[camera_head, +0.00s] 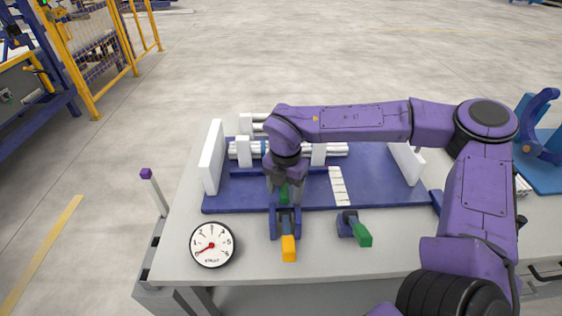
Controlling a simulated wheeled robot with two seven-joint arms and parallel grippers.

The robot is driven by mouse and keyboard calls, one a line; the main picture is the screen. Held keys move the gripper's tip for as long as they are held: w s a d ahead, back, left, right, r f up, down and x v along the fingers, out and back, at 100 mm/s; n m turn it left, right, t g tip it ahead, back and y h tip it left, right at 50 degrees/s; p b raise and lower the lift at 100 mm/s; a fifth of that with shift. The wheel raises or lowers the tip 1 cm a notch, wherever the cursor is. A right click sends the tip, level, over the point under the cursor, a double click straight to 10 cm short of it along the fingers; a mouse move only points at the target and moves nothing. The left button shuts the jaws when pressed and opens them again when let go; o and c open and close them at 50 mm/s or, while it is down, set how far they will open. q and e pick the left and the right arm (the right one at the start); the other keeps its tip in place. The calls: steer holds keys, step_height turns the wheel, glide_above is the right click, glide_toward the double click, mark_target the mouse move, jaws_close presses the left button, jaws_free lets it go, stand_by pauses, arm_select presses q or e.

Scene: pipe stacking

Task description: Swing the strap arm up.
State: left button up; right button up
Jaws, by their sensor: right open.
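My right gripper (285,192) points down over the front middle of the blue base (385,170), largely hidden by its own wrist. A green piece (284,196) shows at its jaws; contact cannot be told. Just below it stands a blue bracket (284,222) with a yellow-tipped lever (288,248) pointing to the front. To its right is a second blue bracket with a green lever (362,235). A white segmented strip (338,188) lies on the base. Which piece is the strap arm is not clear. Silver pipes (334,149) lie behind the wrist, between white uprights (318,154).
White end plates (212,158) and (405,162) stand at the base's sides. A round dial (212,244) sits on the grey table (320,262) at front left. A purple-capped post (146,174) stands left. A blue fixture (540,150) is at right. My right arm spans the table's right half.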

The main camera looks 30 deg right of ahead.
steer(key=shift+w+f, duration=0.25)
steer(key=shift+s, duration=0.15)
steer(key=c, duration=0.6)
steer(key=shift+o, duration=0.2)
steer(key=r+p, duration=0.2)
steer(key=r, duration=0.1)
steer(key=r+p, duration=0.3)
steer(key=w+r+p, duration=0.1)
steer(key=r+p, duration=0.1)
steer(key=shift+d+r, duration=0.3)
steer(key=shift+r, duration=0.1)
steer(key=shift+w+r+p, duration=0.1)
steer(key=shift+r+p, duration=0.05)
steer(key=shift+p, duration=0.15)
